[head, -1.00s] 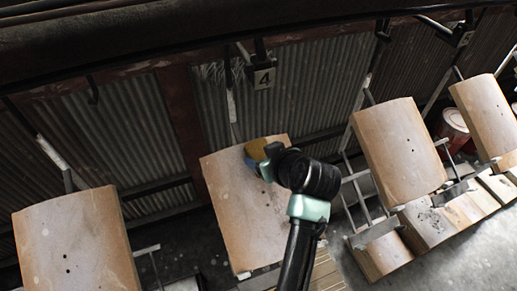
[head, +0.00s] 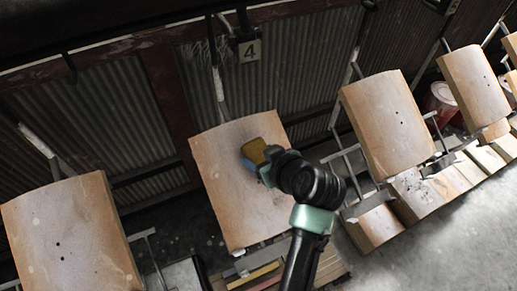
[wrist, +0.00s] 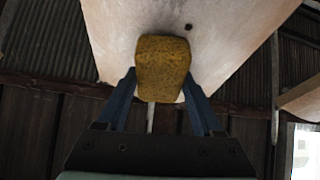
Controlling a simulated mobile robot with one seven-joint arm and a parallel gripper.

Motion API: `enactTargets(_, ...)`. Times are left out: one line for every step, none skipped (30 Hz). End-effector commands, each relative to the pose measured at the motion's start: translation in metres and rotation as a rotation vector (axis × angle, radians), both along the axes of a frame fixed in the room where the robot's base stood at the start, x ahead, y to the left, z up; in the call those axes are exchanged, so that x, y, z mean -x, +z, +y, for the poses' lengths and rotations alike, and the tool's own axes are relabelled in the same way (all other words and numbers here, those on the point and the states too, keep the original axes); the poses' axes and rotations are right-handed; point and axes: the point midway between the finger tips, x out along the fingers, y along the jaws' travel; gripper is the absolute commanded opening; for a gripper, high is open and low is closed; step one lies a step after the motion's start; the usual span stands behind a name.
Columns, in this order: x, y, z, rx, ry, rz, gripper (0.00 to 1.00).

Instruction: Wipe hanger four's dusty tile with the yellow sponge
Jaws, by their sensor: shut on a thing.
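The yellow sponge (wrist: 162,68) is between the two blue fingers of my gripper (wrist: 164,95) in the wrist view. In the head view the sponge (head: 255,152) lies over the upper middle of hanger four's tile (head: 222,170), at or very near its face. My gripper (head: 262,165) is shut on it. The tile is tan, curved and tilted, with pale dusty patches on its face. The number 4 plate (head: 250,51) hangs above it. In the wrist view the tile (wrist: 230,40) fills the top, with one dark hole showing. Contact under the sponge is hidden.
Other hanging tiles are at the left (head: 70,225) and right (head: 388,125), with another tile (head: 473,88) farther right. Stacked tiles (head: 430,195) lie low at the right, near a red bucket (head: 440,98). Corrugated panels (head: 300,70) stand behind.

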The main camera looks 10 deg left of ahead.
Motion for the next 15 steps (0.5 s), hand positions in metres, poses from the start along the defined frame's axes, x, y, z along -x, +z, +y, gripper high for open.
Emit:
enactTargets(0.003, -0.004, -0.001, 0.002, -0.001, 0.008, 0.23)
enactTargets(0.004, -0.005, -0.002, 0.002, -0.001, 0.008, 0.23)
enactTargets(0.006, -0.006, -0.004, 0.002, -0.001, 0.009, 0.23)
enactTargets(0.008, -0.008, -0.005, 0.002, -0.001, 0.009, 0.23)
enactTargets(0.01, -0.009, -0.006, 0.002, -0.001, 0.009, 0.23)
enactTargets(0.012, -0.01, -0.008, 0.002, -0.001, 0.008, 0.23)
enactTargets(0.014, -0.011, -0.009, 0.002, -0.001, 0.009, 0.23)
enactTargets(0.016, -0.012, -0.01, 0.001, -0.001, 0.009, 0.23)
enactTargets(0.019, -0.014, -0.012, 0.001, -0.001, 0.01, 0.23)
enactTargets(0.021, -0.015, -0.014, 0.001, -0.001, 0.01, 0.23)
enactTargets(0.023, -0.016, -0.015, 0.001, -0.001, 0.008, 0.23)
enactTargets(0.025, -0.017, -0.017, 0.002, -0.001, 0.008, 0.23)
enactTargets(0.027, -0.018, -0.018, 0.002, -0.001, 0.008, 0.23)
enactTargets(0.028, -0.018, -0.018, 0.002, -0.001, 0.008, 0.23)
enactTargets(0.029, -0.018, -0.019, 0.002, -0.001, 0.008, 0.23)
